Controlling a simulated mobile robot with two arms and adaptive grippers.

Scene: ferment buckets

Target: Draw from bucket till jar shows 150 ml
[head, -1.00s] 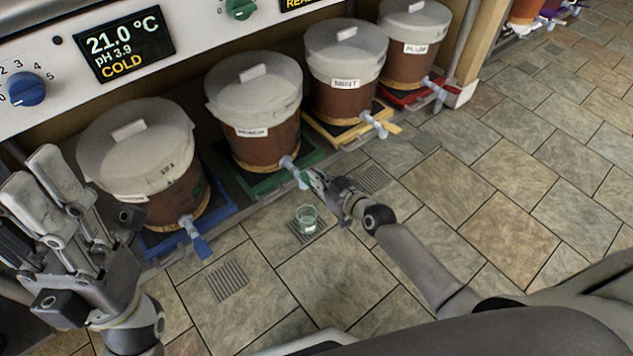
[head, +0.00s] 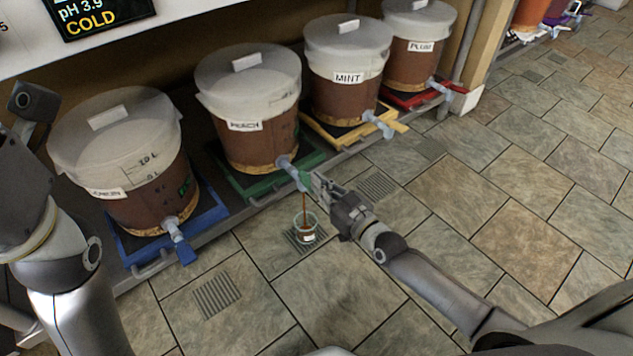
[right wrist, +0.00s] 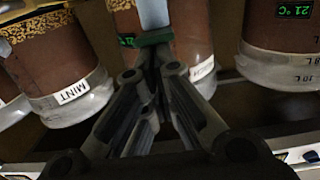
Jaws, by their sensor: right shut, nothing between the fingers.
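The bucket with the green tray (head: 258,183) is brown with a pale lid; its label looks like PEACH. Its tap (head: 288,165) has a green handle, which also shows in the right wrist view (right wrist: 155,38). A thin brown stream falls from the tap into a small clear jar (head: 306,228) on a floor grate. The jar holds some brown liquid; its level marks are too small to read. My right gripper (head: 314,181) is shut and empty, its tips at the green handle.
A bucket on a blue tray (head: 150,245) stands to the left. The MINT bucket (head: 345,90) on a yellow tray and another bucket (head: 408,62) on a red tray stand to the right. Several grates lie in the tiled floor (head: 500,230). The floor to the right is open.

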